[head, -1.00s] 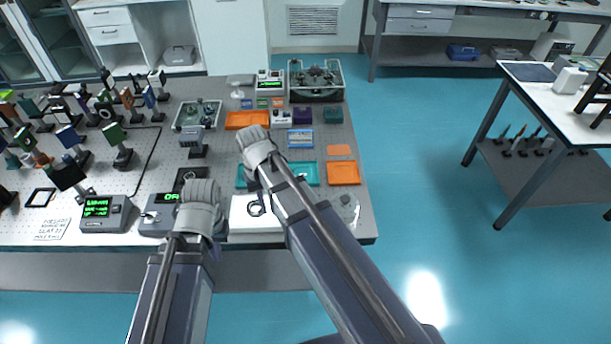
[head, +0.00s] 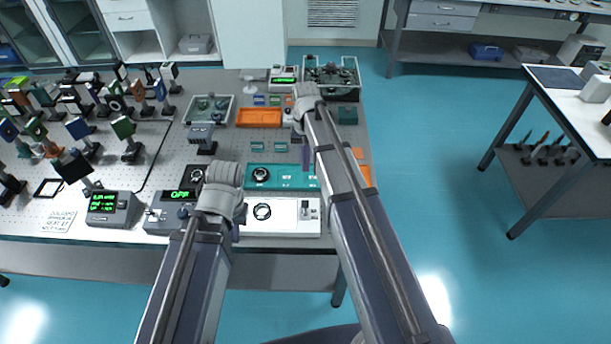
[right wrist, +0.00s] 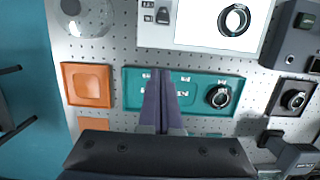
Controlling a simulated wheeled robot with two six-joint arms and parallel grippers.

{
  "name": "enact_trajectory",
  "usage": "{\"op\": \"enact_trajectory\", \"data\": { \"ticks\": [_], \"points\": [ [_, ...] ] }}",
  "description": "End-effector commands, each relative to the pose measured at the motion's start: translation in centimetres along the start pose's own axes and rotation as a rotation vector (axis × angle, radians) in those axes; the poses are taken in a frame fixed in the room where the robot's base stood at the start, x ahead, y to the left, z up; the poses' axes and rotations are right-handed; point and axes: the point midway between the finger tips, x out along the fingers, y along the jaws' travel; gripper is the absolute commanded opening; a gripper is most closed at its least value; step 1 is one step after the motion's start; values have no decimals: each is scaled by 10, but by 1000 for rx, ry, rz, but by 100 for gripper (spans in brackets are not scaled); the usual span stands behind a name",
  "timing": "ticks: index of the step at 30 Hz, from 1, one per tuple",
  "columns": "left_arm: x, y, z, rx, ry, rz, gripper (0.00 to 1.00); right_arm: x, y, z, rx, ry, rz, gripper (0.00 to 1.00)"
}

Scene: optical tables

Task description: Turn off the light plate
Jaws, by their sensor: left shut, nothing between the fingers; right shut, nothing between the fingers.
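The light plate (head: 285,226) is a flat white panel at the front edge of the optical table. Its face is bright, even white and looks lit. It carries a black ring knob (head: 262,212) and a small switch (head: 305,209) at its right end. The right wrist view shows the plate (right wrist: 200,38), knob (right wrist: 234,19) and switch (right wrist: 162,14) at the top. My right gripper (head: 306,162) is shut and empty above the teal plate, behind the light plate; its fingers (right wrist: 166,80) show there too. My left gripper (head: 236,232) is shut at the light plate's left end, mostly hidden by its wrist.
The teal plate (head: 288,168) with a dial lies behind the light plate. A control box (head: 165,222) reading OFF and a green-display box (head: 110,210) stand to the left. Optics on posts crowd the left rear. An orange tray (right wrist: 88,87) lies beside the teal plate.

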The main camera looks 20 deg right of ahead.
Motion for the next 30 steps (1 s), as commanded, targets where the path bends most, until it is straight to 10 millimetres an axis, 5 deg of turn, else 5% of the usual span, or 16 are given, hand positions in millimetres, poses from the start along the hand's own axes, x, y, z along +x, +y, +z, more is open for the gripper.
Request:
{"op": "enact_trajectory", "data": {
  "ticks": [26,30],
  "points": [
    [100,10,-6,-1,0,0,0,102,0,0,-1,0,0,0],
    [80,8,-5,-1,0,0,0,87,1,23,-2,0,0,0]
  ]
}}
